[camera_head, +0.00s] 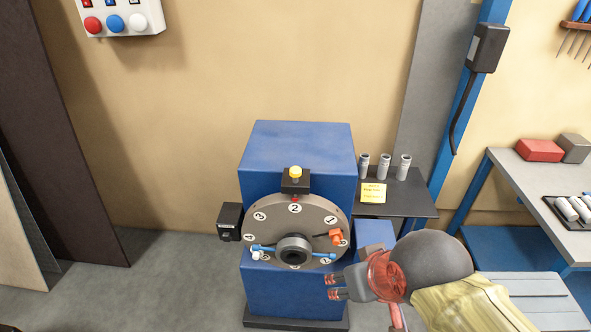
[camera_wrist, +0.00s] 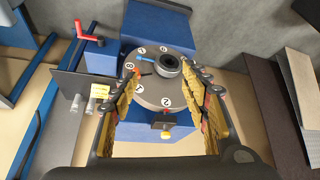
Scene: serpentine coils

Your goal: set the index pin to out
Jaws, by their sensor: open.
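The index pin (camera_head: 295,173) has a yellow knob on a black block at the top edge of a round grey numbered dial (camera_head: 272,218). The number 2 sits just below it. The pin also shows in the wrist view (camera_wrist: 166,126), at the lower middle between my fingers. How far the pin stands out is too small to tell. My gripper (camera_head: 331,286) is open and empty, in front of the lower right of the dial and well below the pin. In the wrist view its fingers (camera_wrist: 161,72) frame the dial (camera_wrist: 150,92) from both sides.
The dial is on a blue housing (camera_head: 300,142). A blue bar (camera_head: 265,249) with a white end knob and an orange piece (camera_head: 336,237) lie across its face. A black box (camera_head: 229,222) is at left. A side shelf (camera_head: 400,204) holds metal cylinders and a yellow note.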

